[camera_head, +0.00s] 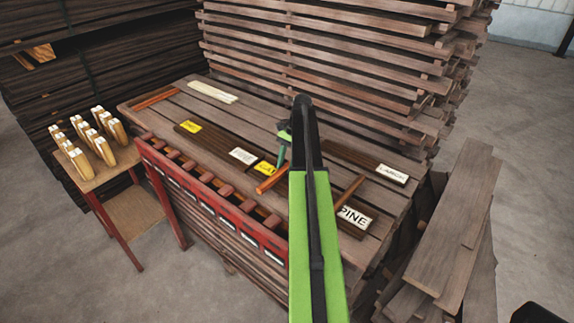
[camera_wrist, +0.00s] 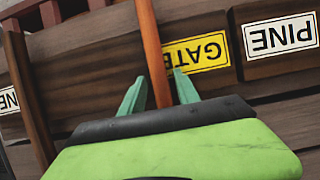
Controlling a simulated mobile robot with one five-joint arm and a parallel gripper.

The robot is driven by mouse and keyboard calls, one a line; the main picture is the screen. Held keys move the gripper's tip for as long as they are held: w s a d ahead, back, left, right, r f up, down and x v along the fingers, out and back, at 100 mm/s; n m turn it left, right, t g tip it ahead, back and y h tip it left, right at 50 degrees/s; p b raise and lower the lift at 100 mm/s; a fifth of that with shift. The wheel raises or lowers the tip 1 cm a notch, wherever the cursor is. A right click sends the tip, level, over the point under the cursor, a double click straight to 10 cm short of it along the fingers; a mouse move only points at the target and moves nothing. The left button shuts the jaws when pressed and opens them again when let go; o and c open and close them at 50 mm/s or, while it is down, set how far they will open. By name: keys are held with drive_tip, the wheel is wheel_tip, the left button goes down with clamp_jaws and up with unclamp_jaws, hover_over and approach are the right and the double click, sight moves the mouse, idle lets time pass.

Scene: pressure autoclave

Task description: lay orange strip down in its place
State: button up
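The orange strip (camera_head: 269,181) is at the tips of my gripper (camera_head: 281,165), over the front middle of the plank table. In the wrist view the strip (camera_wrist: 152,50) runs up from between the two green fingers of my gripper (camera_wrist: 159,78). The fingers are close on both sides of it, and I take them as shut on it. The strip's near end is hidden behind my gripper body. It passes beside a yellow label (camera_wrist: 197,53) that reads GATE upside down. I cannot tell whether the strip touches the boards under it.
A PINE label (camera_head: 354,217) and another orange-brown strip (camera_head: 350,189) lie to the right. A white label (camera_head: 242,156) and a yellow label (camera_head: 190,126) lie left. A red slotted rack (camera_head: 205,192) lines the front edge. Stacked planks (camera_head: 320,50) rise behind.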

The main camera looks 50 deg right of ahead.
idle(0.3)
drive_tip(key=shift+r+p, duration=0.3)
drive_tip(key=p+v, duration=1)
drive_tip(key=v, duration=0.1)
drive_tip(key=shift+d+r+p, duration=0.15)
drive_tip(key=shift+r+p, duration=0.2)
drive_tip(key=shift+p, duration=0.05)
